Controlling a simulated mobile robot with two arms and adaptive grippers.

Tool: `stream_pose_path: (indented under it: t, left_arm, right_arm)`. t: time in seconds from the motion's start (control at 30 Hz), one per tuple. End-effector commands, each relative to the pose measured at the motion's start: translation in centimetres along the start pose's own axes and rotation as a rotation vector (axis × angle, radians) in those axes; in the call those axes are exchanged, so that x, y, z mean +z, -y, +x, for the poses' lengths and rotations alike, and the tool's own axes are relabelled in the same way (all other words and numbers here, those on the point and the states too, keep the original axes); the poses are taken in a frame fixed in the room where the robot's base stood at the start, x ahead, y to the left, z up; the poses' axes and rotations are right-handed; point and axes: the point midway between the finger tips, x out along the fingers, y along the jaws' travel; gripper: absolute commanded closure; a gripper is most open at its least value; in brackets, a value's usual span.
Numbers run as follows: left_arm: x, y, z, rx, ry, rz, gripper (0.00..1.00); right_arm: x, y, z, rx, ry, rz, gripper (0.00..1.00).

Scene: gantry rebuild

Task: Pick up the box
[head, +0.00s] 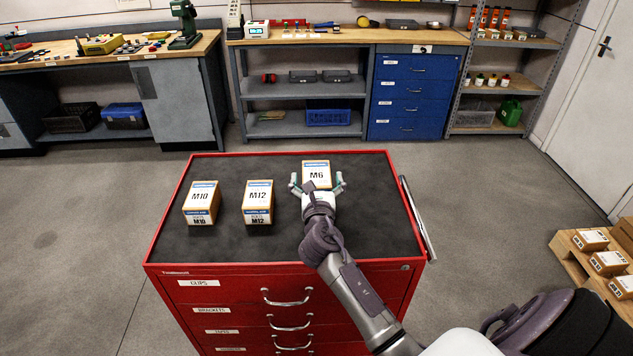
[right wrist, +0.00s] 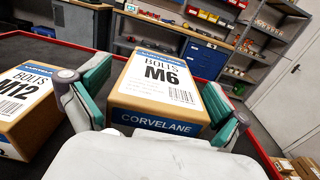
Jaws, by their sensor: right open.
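Three cardboard boxes with white labels stand on the dark top of a red tool cabinet (head: 240,237): the M10 box (head: 201,203), the M12 box (head: 258,202) and the M6 box (head: 316,174). My right gripper (head: 317,184) is open at the near side of the M6 box. In the right wrist view the M6 box (right wrist: 158,85) lies between and just beyond the two green-padded fingers (right wrist: 155,102), with a gap on the left. The M12 box (right wrist: 25,105) is left of the left finger. My left gripper is not in view.
The cabinet has a raised red rim and a bar (head: 418,218) on its right side. A workbench (head: 300,37) and blue drawers (head: 413,92) stand at the back. A pallet with boxes (head: 592,250) is on the floor at right.

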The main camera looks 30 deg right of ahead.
Motion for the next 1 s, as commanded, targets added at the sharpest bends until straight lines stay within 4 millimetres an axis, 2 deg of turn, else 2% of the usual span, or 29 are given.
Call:
stream_pose_path:
  t: [0.07,0.53,0.83,1.0]
  left_arm:
    - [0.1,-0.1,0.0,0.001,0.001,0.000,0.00]
    - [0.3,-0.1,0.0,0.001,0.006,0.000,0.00]
    - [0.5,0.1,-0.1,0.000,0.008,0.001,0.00]
    - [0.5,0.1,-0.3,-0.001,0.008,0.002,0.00]
  right_arm:
    - [0.0,0.0,0.0,0.000,0.000,0.000,0.03]
    - [0.0,0.0,-0.1,0.000,0.000,-0.001,0.82]
    - [0.4,0.0,0.0,0.000,0.004,0.000,0.83]
    - [1.8,0.1,0.0,-0.001,0.007,0.000,0.83]
